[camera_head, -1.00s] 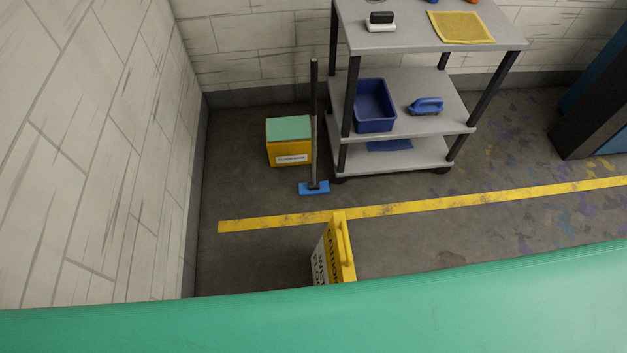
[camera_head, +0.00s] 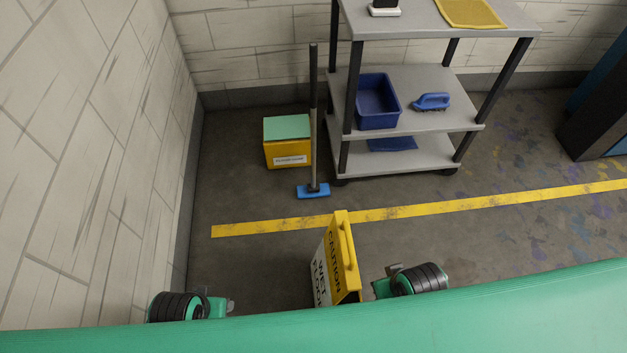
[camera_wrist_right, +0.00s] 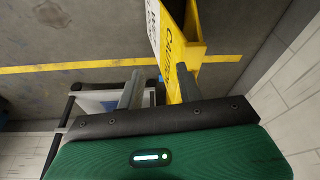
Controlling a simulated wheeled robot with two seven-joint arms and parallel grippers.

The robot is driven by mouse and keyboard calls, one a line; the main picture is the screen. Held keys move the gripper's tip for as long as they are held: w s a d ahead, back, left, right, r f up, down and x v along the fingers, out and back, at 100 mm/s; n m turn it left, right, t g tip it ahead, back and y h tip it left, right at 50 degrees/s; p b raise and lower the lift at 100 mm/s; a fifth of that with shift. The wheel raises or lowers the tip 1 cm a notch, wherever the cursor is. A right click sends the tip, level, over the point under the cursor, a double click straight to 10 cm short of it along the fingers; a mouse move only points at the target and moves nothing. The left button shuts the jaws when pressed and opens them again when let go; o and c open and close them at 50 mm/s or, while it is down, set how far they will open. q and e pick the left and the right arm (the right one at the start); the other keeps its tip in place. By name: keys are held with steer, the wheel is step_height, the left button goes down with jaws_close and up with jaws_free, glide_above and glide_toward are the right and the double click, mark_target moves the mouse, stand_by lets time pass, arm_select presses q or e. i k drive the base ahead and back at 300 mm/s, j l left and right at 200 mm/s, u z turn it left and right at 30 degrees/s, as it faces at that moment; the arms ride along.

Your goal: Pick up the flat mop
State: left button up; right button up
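The flat mop (camera_head: 313,150) stands upright on the floor in the head view, with a dark-topped handle and a blue flat head. It is between a yellow box and the cart. My left gripper (camera_head: 226,307) is at the lower left, well short of the mop; its fingers are too small to read. My right gripper (camera_head: 380,288) is low, just right of the yellow sign, also apart from the mop. In the right wrist view my right gripper (camera_wrist_right: 158,88) has its two fingers spread with nothing held. A small blue patch shows between them; I cannot tell what it is.
A yellow wet-floor sign (camera_head: 342,260) stands in front of the mop; it also shows in the right wrist view (camera_wrist_right: 178,40). A yellow box with a green top (camera_head: 287,142) is left of the mop. A grey cart (camera_head: 420,122) is on its right. Walls close the left and back.

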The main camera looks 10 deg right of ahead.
mark_target(314, 189)
steer(key=k+l+u, duration=0.5)
steer(key=l, duration=0.2)
steer(key=l+u, duration=0.3)
steer(key=l, duration=0.15)
steer(key=l+u, duration=0.3)
steer(key=l, duration=0.15)
steer(key=k+l+u, duration=0.15)
steer(key=l+u, duration=0.15)
steer(key=k+l+u, duration=0.15)
steer(key=l+u, duration=0.2)
steer(key=l, duration=0.2)
steer(key=i+l+u, duration=0.1)
steer(key=l+u, duration=0.15)
steer(key=l, duration=0.15)
steer(key=i+l+u, duration=0.1)
steer(key=l+u, duration=0.15)
steer(key=l, duration=0.2)
steer(key=l+u, duration=0.2)
steer(key=l, duration=0.2)
steer(key=i, duration=0.05)
